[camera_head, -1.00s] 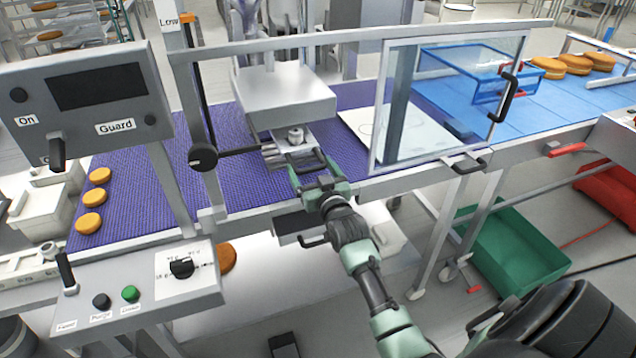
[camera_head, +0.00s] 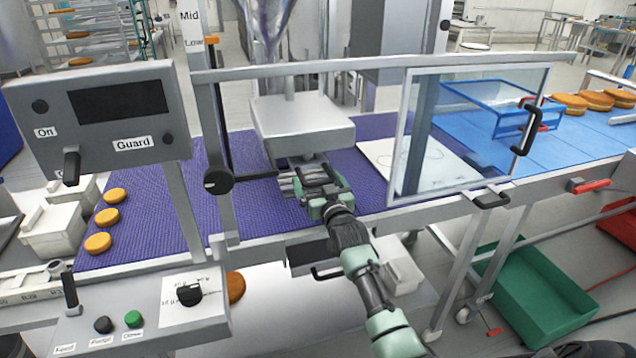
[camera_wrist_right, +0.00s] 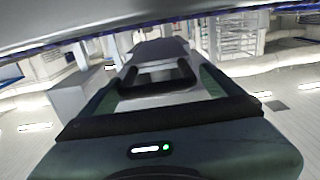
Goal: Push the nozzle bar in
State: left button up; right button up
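The nozzle bar (camera_head: 288,187) is a grey metal piece with short tubes, sticking out at the front under the grey box-shaped head (camera_head: 302,130) above the purple belt. A dark handle is at its front end; in the wrist view this handle (camera_wrist_right: 158,78) lies between my fingers. My right gripper (camera_head: 328,190) is at the handle, with its green fingers spread apart, one on each side. Whether the fingers touch the handle is hard to tell. The gripper hides part of the bar in the head view. My left gripper is not in view.
The clear guard door (camera_head: 405,150) with a black handle stands just right of my arm. A control panel (camera_head: 100,115) and a lower knob box (camera_head: 140,312) stand at the left. Round cakes (camera_head: 108,218) lie on the purple belt (camera_head: 180,205). A green crate (camera_head: 540,290) is below right.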

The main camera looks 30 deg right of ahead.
jog(key=v, duration=0.8)
jog(key=shift+b, duration=0.4)
jog(key=shift+w, duration=0.1)
jog(key=shift+f, duration=0.1)
